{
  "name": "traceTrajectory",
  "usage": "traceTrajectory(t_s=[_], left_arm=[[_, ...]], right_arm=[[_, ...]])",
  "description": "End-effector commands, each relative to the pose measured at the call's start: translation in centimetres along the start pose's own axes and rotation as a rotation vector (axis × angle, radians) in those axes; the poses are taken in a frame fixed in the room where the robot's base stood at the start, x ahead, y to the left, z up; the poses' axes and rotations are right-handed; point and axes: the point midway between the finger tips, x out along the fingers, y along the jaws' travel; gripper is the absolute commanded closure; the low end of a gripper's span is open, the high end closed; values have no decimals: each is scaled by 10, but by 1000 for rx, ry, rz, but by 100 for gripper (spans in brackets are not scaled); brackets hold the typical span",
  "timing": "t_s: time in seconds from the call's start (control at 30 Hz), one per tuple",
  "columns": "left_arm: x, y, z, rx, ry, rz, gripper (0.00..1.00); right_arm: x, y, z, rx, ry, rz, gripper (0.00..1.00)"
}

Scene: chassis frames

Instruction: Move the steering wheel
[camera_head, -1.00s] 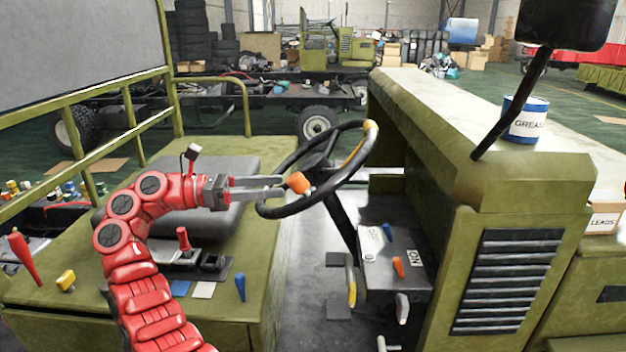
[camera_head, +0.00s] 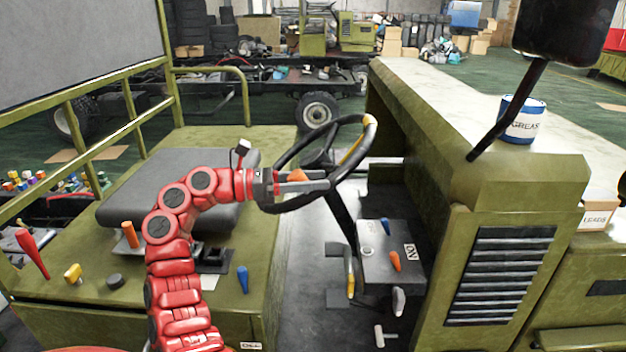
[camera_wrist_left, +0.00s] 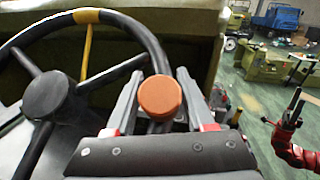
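The black steering wheel (camera_head: 279,208), with a yellow mark on its rim, stands tilted on its column in the head view. An orange knob (camera_head: 298,175) sits on the rim's near left side. My left gripper (camera_head: 322,181) reaches in from the left with its fingers on either side of the knob. In the left wrist view, the knob (camera_wrist_left: 160,96) lies between the two fingers, with gaps visible, so the gripper looks open. The wheel's hub and spokes (camera_wrist_left: 47,97) show at left there.
A dark grey seat (camera_head: 145,190) lies under my left arm. The green hood (camera_head: 480,170) rises right of the wheel, with a grease can (camera_head: 522,122) and a mirror (camera_head: 566,28). A panel with small levers (camera_head: 392,252) stands below the wheel.

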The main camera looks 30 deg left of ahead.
Motion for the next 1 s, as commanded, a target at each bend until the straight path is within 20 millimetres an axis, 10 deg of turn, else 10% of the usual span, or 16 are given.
traceTrajectory(t_s=[0.23, 1.0], left_arm=[[0, -1, 0, 0, 1, -5, 100], [2, -3, 0, 0, 1, -11, 100]], right_arm=[[0, 0, 0, 0, 0, 0, 0], [0, 0, 0, 0, 0, 0, 0]])
